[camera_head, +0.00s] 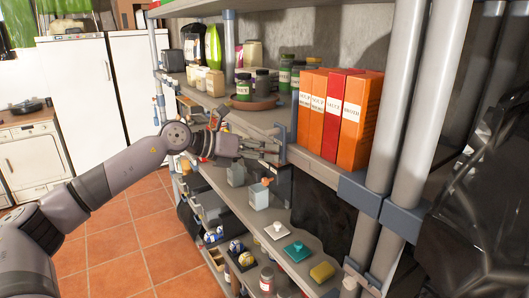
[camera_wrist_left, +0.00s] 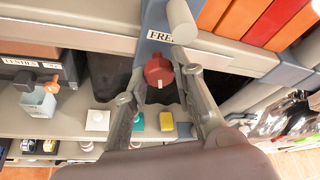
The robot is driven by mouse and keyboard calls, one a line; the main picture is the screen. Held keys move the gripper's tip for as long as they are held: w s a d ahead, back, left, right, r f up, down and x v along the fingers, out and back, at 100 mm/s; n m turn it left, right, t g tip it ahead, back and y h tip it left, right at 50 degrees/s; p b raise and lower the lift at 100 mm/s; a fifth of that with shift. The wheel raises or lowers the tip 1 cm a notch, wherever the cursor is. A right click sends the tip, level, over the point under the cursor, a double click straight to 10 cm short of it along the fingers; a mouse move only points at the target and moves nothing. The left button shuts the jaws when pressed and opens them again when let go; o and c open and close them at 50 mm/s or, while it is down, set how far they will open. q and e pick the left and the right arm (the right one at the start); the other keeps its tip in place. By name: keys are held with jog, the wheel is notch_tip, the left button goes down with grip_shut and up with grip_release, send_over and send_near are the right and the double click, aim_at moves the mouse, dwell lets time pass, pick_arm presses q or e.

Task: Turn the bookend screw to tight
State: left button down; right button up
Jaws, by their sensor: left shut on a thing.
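The bookend screw is a red round knob (camera_wrist_left: 158,72) with a white mark pointing down in the left wrist view. It sits on a blue-grey upright (camera_wrist_left: 155,20), below a white label (camera_wrist_left: 160,37) reading "FRE", whose right end is hidden by a pale grey cylinder (camera_wrist_left: 182,20). My left gripper (camera_wrist_left: 163,75) has its fingers on either side of the knob and is shut on it. In the head view, my left gripper (camera_head: 268,150) reaches the shelf edge beside the binders, and its fingers hide the knob. My right gripper is not in view.
Orange and red binders (camera_head: 333,117) stand on the shelf right of my left gripper. A brown tray (camera_head: 254,103) with jars is to its left. The shelf below holds a white piece (camera_head: 277,231), a teal piece (camera_head: 297,251) and a yellow sponge (camera_head: 322,271). Grey posts (camera_head: 428,100) stand at right.

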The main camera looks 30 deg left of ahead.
pick_arm(q)
jog(key=shift+f+m+y, duration=0.1)
jog(key=shift+m+y, duration=0.5)
jog(key=shift+m, duration=0.1)
jog(key=c, duration=1.3)
grip_release()
jog(key=shift+s, duration=0.1)
jog(key=v, duration=1.2)
